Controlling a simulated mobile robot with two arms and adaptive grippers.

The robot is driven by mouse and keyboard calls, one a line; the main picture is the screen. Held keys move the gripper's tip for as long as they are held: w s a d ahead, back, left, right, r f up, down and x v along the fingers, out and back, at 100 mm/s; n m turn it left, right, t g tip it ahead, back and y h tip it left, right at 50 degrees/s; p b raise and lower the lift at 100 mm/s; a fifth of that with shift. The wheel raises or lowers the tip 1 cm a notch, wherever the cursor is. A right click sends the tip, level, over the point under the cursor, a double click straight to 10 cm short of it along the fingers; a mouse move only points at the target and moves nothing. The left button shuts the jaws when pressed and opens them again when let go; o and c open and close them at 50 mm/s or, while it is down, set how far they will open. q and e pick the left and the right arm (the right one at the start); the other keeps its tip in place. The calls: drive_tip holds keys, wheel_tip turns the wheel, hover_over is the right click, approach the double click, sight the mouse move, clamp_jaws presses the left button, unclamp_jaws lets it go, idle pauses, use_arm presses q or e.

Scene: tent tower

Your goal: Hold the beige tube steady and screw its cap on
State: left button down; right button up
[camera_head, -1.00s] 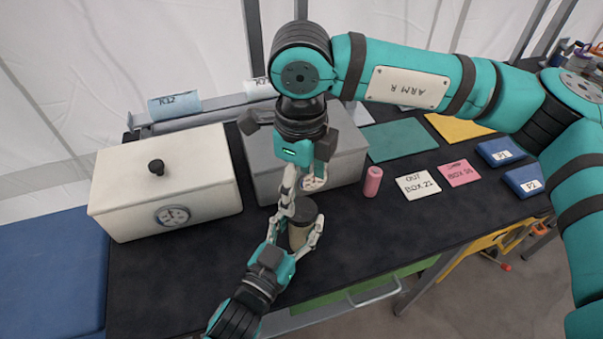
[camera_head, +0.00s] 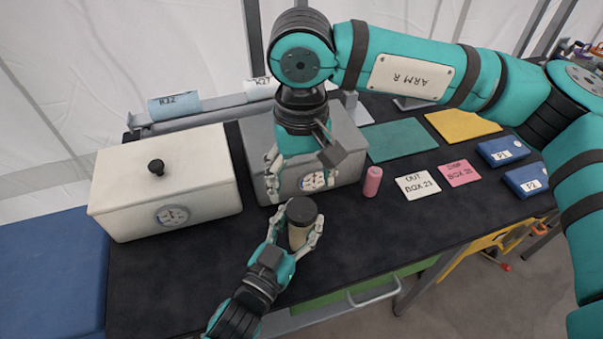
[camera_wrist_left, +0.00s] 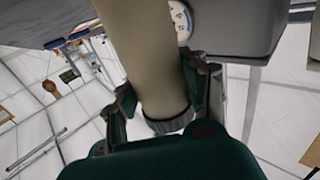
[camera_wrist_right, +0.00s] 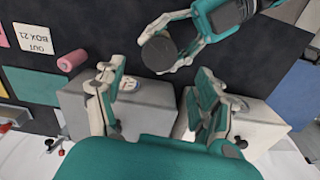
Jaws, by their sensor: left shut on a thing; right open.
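The beige tube (camera_head: 298,237) stands upright near the bench's front edge, with its dark round cap (camera_head: 301,211) on its top end. My left gripper (camera_head: 299,230) is shut around the tube from the front. In the left wrist view the tube (camera_wrist_left: 150,60) runs between the fingers, with the dark ribbed cap (camera_wrist_left: 170,124) at its end. My right gripper (camera_head: 290,188) is open and empty behind and above the cap, apart from it. The right wrist view shows the cap's flat top (camera_wrist_right: 160,53) beyond the open fingers. How tight the cap sits cannot be told.
A grey box (camera_head: 347,150) with a dial stands right behind the tube, under my right gripper. A white lidded box (camera_head: 120,190) stands at left. The bench front right of the tube is clear.

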sight(302, 209)
drive_tip(key=n, duration=0.5)
drive_tip(key=shift+r+n, duration=0.15)
drive_tip(key=shift+n, duration=0.15)
drive_tip(key=shift+f, duration=4)
drive_tip(key=c, duration=1.2)
drive_tip(key=shift+c, duration=0.2)
drive_tip(key=m, duration=0.3)
